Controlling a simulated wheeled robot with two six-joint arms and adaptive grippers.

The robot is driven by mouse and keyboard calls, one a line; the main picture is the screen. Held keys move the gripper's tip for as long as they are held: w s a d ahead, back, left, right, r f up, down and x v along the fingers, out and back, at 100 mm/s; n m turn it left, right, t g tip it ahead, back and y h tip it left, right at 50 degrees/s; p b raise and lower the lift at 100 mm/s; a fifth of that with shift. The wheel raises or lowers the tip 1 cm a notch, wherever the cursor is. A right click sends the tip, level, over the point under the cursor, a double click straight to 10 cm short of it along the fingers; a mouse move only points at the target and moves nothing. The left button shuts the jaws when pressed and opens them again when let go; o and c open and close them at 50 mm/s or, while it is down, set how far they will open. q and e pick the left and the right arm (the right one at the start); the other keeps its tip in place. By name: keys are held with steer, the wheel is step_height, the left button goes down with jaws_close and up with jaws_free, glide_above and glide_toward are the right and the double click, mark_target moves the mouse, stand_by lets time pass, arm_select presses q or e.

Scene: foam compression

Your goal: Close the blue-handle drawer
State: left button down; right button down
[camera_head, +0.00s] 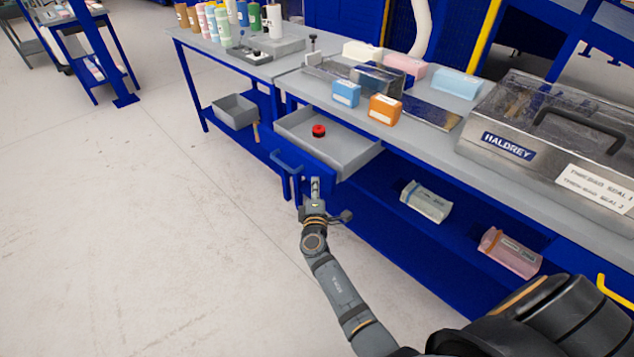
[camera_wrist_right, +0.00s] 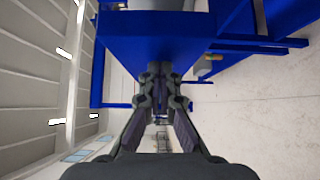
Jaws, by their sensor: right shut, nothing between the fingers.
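The blue-handle drawer (camera_head: 350,151) stands pulled out from under the bench, with a grey inside and a blue front. Its blue handle (camera_head: 286,166) is on the front, toward the left. A red and black round object (camera_head: 319,130) lies inside the drawer. My right gripper (camera_head: 315,183) is shut and empty at the drawer front, right of the handle; I cannot tell whether it touches. In the right wrist view, the closed fingers (camera_wrist_right: 157,80) point at a blue panel (camera_wrist_right: 157,40), which seems to be the drawer front. My left gripper is not in view.
The bench top (camera_head: 290,83) carries a blue box (camera_head: 346,93), an orange box (camera_head: 384,109) and a large clear-lidded case (camera_head: 545,135). A grey bin (camera_head: 235,111) and packages sit on the lower shelf. The floor (camera_head: 150,230) at left is clear.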

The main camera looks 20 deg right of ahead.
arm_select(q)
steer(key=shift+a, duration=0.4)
arm_select(e)
steer(key=shift+a, duration=0.1)
